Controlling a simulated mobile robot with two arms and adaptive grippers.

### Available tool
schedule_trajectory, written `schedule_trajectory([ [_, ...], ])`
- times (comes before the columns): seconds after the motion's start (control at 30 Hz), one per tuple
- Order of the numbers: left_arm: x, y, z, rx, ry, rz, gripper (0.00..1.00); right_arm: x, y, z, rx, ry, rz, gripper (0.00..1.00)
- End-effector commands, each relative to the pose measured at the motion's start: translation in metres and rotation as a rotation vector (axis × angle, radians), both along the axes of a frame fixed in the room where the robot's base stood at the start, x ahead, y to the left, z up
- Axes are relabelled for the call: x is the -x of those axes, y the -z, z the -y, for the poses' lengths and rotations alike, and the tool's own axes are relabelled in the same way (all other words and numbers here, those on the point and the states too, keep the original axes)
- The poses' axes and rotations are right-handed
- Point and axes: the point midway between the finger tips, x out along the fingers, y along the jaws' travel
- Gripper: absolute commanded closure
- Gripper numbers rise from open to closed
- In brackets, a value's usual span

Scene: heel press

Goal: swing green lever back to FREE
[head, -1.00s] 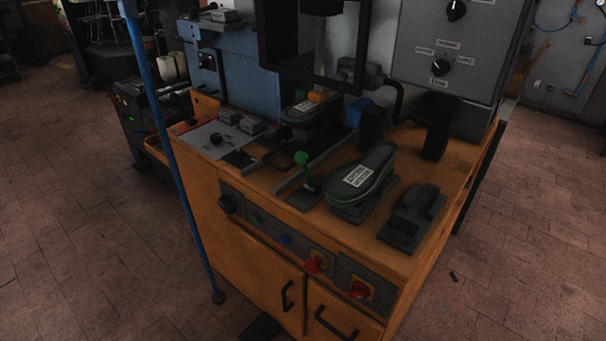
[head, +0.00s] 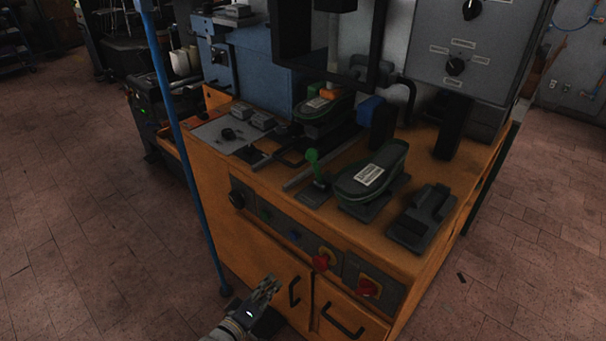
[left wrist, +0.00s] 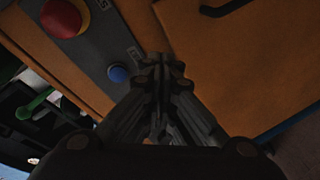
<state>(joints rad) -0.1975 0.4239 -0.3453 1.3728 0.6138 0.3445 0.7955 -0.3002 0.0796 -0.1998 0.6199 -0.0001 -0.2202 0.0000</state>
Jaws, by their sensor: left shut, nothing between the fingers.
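The green lever (head: 316,168) stands upright on its dark base on the orange machine's top, left of a dark shoe with a white label (head: 369,178). The lever also shows at the left of the left wrist view (left wrist: 36,104). My left gripper (head: 272,284) is in front of the cabinet, below the front control strip and well below the lever, touching neither. In the left wrist view its fingers (left wrist: 158,66) are together and hold nothing. My right gripper is in no view. No FREE marking is readable.
The front strip carries a red knob (head: 323,262), another red knob (head: 368,287) and a blue button (head: 295,236). A black door handle (head: 294,291) sticks out near my left gripper. A blue post (head: 184,150) rises at the left. A grey control box (head: 470,60) stands at the back.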

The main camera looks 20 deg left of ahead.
Motion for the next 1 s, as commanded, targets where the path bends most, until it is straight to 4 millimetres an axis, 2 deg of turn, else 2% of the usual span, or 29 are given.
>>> schedule_trajectory([
  [0.03,-0.012,-0.04,0.003,0.097,-0.001,0.075,1.0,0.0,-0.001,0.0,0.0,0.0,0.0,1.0],
  [0.1,-0.023,-0.087,0.007,0.237,0.001,0.161,1.0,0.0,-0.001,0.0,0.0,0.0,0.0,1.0],
  [0.2,-0.029,-0.144,0.011,0.419,0.015,0.256,1.0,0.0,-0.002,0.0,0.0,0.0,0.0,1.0],
  [0.3,-0.029,-0.187,0.014,0.56,0.035,0.322,1.0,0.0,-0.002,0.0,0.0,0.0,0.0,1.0],
  [0.4,-0.028,-0.213,0.015,0.653,0.052,0.36,1.0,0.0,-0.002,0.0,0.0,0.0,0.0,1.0],
  [0.53,-0.027,-0.228,0.015,0.71,0.062,0.381,1.0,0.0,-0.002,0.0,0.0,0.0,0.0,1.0],
  [0.87,-0.027,-0.229,0.015,0.715,0.063,0.383,1.0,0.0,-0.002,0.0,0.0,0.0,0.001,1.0],
  [1.0,-0.034,-0.232,0.016,0.715,0.062,0.384,1.0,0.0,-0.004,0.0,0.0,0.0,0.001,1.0],
])
